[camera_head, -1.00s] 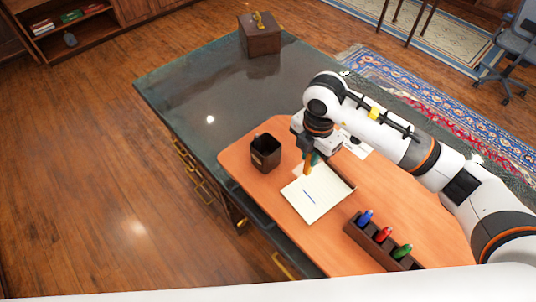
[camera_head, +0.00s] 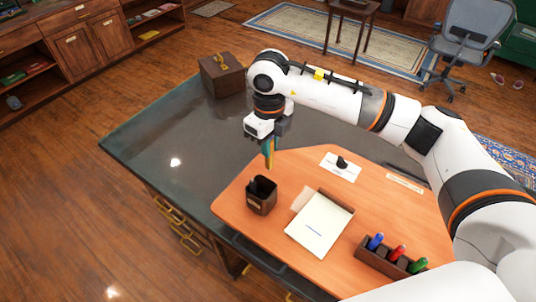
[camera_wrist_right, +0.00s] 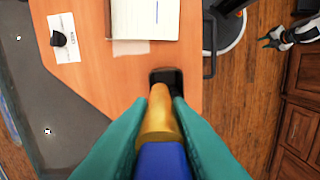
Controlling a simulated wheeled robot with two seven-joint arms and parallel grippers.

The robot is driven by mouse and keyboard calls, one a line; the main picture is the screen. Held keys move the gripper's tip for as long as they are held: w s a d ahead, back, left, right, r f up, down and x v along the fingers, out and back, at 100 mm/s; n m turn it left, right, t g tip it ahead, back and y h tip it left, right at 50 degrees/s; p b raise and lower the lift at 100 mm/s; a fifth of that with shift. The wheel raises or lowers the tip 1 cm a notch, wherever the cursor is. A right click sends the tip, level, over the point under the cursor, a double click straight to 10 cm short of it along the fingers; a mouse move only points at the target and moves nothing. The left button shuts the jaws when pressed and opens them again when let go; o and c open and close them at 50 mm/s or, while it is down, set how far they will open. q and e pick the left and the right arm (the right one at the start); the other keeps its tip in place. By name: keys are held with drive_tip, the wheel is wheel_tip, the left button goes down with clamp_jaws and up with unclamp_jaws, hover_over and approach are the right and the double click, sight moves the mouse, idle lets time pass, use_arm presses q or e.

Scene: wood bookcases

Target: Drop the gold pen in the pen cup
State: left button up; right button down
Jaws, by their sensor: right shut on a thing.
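My right gripper (camera_head: 268,145) is shut on the gold pen (camera_head: 268,158), which points downward above the desk. In the right wrist view, the pen (camera_wrist_right: 159,122) shows gold with a blue part between the teal fingers. The dark pen cup (camera_head: 262,200) stands upright on the orange desk mat, just below the pen in the head view. In the wrist view the cup (camera_wrist_right: 165,76) lies right by the pen's far end. A gap between pen and cup shows in the head view. A gripper, seemingly my left (camera_wrist_right: 272,40), shows small at the wrist view's right edge; its opening is unclear.
An open notepad (camera_head: 318,226) lies right of the cup. A dark holder (camera_head: 378,262) with blue, red and green pieces stands near the front right. A white card with a black object (camera_head: 341,166) lies behind the pad. A brown box (camera_head: 222,76) stands at the back.

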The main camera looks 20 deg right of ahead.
sight(268, 167)
drive_tip(key=shift+w+a+r+n, duration=0.2)
drive_tip(key=shift+w+n, duration=0.1)
drive_tip(key=shift+n, duration=0.1)
drive_tip(key=shift+s+d+f+b, duration=0.1)
drive_tip(key=shift+f+b, duration=0.1)
drive_tip(key=shift+f, duration=0.15)
drive_tip(key=shift+s+d+f+b, duration=0.1)
drive_tip(key=shift+f+b, duration=0.05)
drive_tip(key=shift+f, duration=0.2)
drive_tip(key=shift+w+f+b, duration=0.1)
drive_tip(key=shift+f+b, duration=0.65)
drive_tip(key=shift+f, duration=0.9)
drive_tip(key=shift+f+b, duration=2.35)
drive_tip(key=shift+f, duration=0.25)
drive_tip(key=c, duration=1.3)
unclamp_jaws()
drive_tip(key=shift+o, duration=0.2)
